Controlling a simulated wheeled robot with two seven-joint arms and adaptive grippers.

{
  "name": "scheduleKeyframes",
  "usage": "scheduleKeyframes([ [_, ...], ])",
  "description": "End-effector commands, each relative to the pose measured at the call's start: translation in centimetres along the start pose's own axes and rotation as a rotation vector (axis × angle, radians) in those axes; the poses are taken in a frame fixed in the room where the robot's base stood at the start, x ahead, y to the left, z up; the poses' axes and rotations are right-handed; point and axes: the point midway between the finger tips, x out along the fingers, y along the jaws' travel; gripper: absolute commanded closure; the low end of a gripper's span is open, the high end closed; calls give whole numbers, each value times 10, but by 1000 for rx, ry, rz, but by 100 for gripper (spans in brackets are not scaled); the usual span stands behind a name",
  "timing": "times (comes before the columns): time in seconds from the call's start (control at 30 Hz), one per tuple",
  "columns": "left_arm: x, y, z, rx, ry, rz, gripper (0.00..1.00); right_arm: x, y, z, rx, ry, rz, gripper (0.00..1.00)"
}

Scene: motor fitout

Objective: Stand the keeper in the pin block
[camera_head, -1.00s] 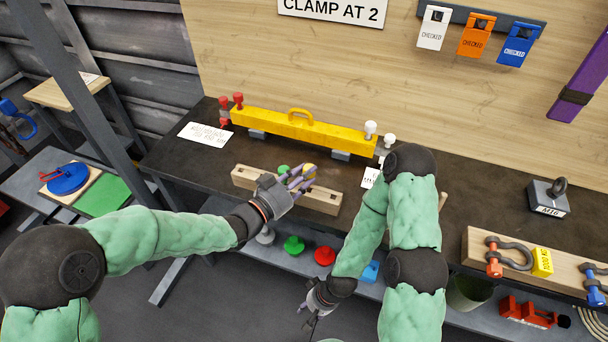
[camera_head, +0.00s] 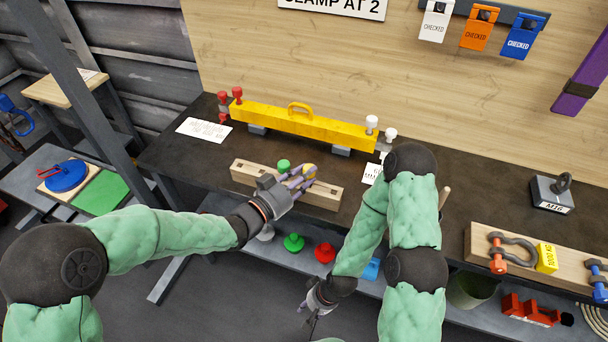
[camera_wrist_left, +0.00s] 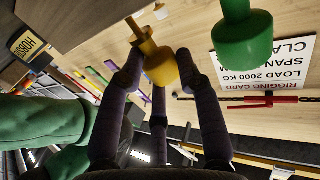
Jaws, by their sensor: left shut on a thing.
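My left gripper (camera_head: 302,176) is shut on a yellow keeper (camera_wrist_left: 160,66), a knob-like piece with a thinner stem. In the left wrist view its fingers close around the wide body, and the stem sticks out toward the upper left. In the head view the gripper is over the wooden pin block (camera_head: 325,196) and hides part of it. A dark hole shows near the block's left end. A green keeper (camera_head: 284,164) shows at the block's back edge; it also shows large in the left wrist view (camera_wrist_left: 243,38). My right gripper (camera_head: 318,299) hangs low in front of the bench, its jaws unclear.
A yellow beam (camera_head: 270,122) with red and white pins stands behind the block. Green (camera_head: 293,243) and red (camera_head: 325,252) pieces sit on the lower shelf. A shackle board (camera_head: 480,248) lies at the right.

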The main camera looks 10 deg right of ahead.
Motion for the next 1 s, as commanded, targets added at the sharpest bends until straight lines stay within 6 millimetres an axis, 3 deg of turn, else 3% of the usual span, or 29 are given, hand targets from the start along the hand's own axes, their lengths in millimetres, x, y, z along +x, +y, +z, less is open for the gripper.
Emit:
scheduleKeyframes([
  [0.83, 0, 1, 19, 0, 0, 0, 93, 15, 5, -1, 0, 0, 0, 60],
  [0.87, 0, 1, 18, 0, 0, 0, 60, 15, 5, 0, 0, 0, 0, 60],
  [0.9, 0, 1, 18, 0, 0, 0, 49, 14, 5, -1, 0, 0, 0, 60],
  [0.93, 0, 1, 18, 0, 0, 0, 40, 14, 5, 0, 0, 0, 0, 60],
  [1.0, 0, 1, 18, 0, 0, 0, 38, 14, 5, 0, 0, 0, 0, 60],
])
